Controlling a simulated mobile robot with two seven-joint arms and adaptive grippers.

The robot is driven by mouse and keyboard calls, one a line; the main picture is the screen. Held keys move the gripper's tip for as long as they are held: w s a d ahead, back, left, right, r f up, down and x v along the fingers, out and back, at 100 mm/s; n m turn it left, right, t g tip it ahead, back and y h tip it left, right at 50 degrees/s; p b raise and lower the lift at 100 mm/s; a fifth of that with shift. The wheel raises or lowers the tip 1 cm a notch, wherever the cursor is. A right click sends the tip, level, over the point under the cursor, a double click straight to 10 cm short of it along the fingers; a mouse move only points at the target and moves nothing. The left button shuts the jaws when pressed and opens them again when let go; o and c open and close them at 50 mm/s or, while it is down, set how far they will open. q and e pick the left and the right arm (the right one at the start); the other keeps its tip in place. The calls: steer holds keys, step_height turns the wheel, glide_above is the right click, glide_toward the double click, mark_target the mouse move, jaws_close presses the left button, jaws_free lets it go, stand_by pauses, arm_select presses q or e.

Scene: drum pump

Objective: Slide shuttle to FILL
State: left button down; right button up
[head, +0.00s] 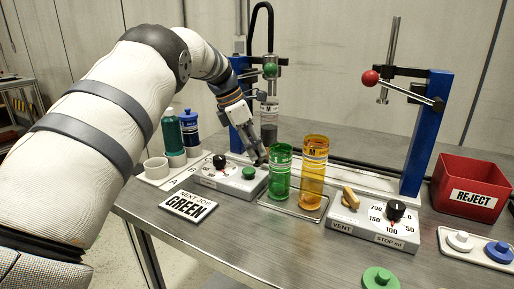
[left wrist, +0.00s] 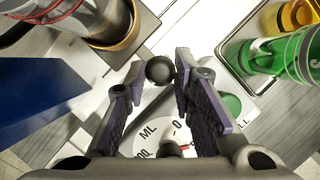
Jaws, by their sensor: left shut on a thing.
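My left gripper (head: 259,158) reaches down behind the left control box, near the filling column. In the left wrist view its fingers (left wrist: 160,78) are closed around a small black ball knob (left wrist: 160,70). The knob is over a pale plate, and its base is hidden. I cannot tell for certain that it belongs to the shuttle. A clear cylinder with a dark lower part (head: 269,112) stands under the left column; its base with a brownish rim (left wrist: 112,28) shows close to the fingers. No FILL label is readable. My right gripper is not in view.
The left control box (head: 228,181) has a dial and a green button. A green bottle (head: 280,172) and an amber bottle (head: 313,172) stand just right of the gripper. A vent box (head: 372,222), a blue post (head: 427,135) and a red reject bin (head: 470,188) are further right.

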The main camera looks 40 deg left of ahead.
arm_select(q)
steer(key=shift+a, duration=0.2)
steer(key=c, duration=1.3)
jaws_free()
steer(key=shift+s+a, duration=0.15)
steer(key=shift+c, duration=0.2)
steer(key=s+a+r, duration=0.1)
steer(key=s+a, duration=0.1)
steer(key=s, duration=0.1)
steer(key=s+a, duration=0.2)
steer(key=s, duration=0.2)
steer(key=s+a+r, duration=0.1)
steer(key=s+a, duration=0.1)
steer(key=s, duration=0.2)
steer(key=shift+s+a+r, duration=0.15)
steer(key=shift+a+r, duration=0.2)
